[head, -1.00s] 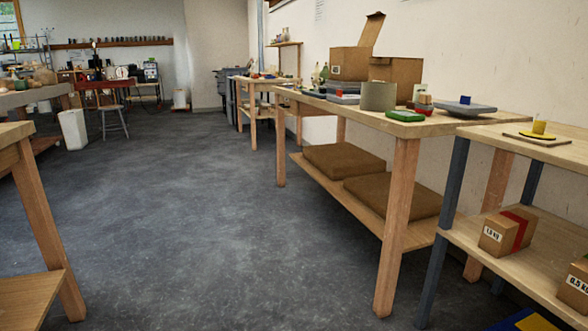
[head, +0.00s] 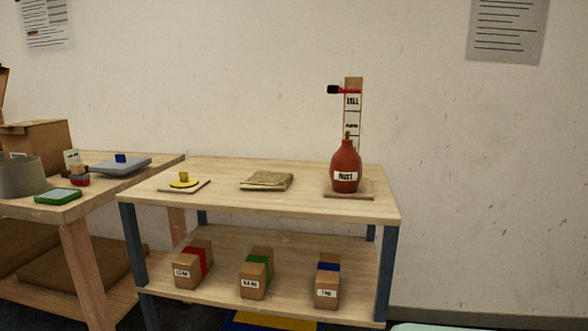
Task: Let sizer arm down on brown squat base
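The sizer (head: 360,125) is an upright wooden post with label plates, one reading "TALL", at the right end of the shelf unit's top. Its arm (head: 347,91) is a red bar with a black end pointing left, high on the post and clear above the base. A reddish-brown rounded lamp base (head: 344,158) with a narrow neck stands upright in front of the post on a thin board (head: 364,193). Its white label seems to read "RUST". No squat brown base is clearly distinguishable besides this one. My gripper is not in view.
Several labelled boxes (head: 255,273) stand on the lower shelf. A cluttered workbench (head: 75,209) adjoins at left. Wall is behind.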

